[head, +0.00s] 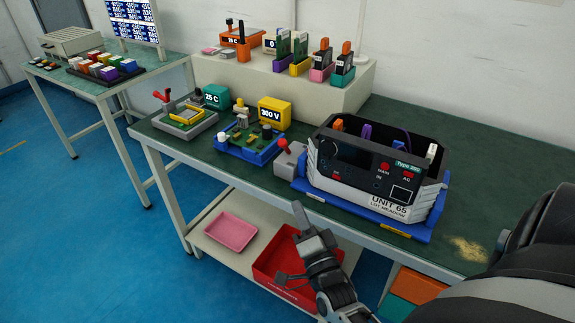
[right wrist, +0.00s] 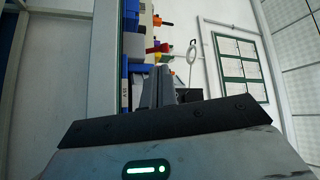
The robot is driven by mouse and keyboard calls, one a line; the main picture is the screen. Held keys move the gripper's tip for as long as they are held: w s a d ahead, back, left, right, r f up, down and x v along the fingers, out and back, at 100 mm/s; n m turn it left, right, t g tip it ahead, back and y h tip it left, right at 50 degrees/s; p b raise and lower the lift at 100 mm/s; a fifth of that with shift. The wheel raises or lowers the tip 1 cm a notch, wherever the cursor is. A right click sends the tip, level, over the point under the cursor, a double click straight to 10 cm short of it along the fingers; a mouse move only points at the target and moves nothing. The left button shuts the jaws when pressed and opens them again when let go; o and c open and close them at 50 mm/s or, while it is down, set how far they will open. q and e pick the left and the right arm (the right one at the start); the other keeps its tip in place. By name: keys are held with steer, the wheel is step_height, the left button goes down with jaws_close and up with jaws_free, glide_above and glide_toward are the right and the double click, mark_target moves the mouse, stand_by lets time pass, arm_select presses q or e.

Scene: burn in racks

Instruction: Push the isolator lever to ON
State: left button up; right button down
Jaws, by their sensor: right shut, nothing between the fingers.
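A grey isolator box (head: 288,162) with a red-knobbed lever (head: 284,146) stands at the front edge of the green bench, just left of the large black and white unit marked UNIT 65 (head: 375,175). The lever stands up from the box and leans slightly left; I cannot read any ON mark. My right gripper (head: 299,212) is shut and empty, in front of the bench edge and below the isolator in the picture, apart from the lever. Its shut fingers also show in the right wrist view (right wrist: 160,86). My left gripper is not in view.
The unit sits in a blue tray (head: 418,232). Left of the isolator are a blue board fixture (head: 236,155), a yellow 300 V box (head: 274,112) and another red-levered fixture (head: 180,128). A red bin (head: 270,266) and pink tray (head: 230,232) lie on the lower shelf.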

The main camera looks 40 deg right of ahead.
mark_target(284, 147)
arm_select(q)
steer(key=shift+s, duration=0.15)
arm_select(e)
steer(key=shift+s+d+r+m+h, duration=0.1)
steer(key=shift+d+r+m+h, duration=0.25)
steer(key=shift+d+m+h, duration=0.5)
steer(key=shift+a, duration=0.2)
steer(key=b+x, duration=0.2)
steer(key=x, duration=1.2)
steer(key=shift+a+r, duration=0.15)
steer(key=shift+a, duration=0.05)
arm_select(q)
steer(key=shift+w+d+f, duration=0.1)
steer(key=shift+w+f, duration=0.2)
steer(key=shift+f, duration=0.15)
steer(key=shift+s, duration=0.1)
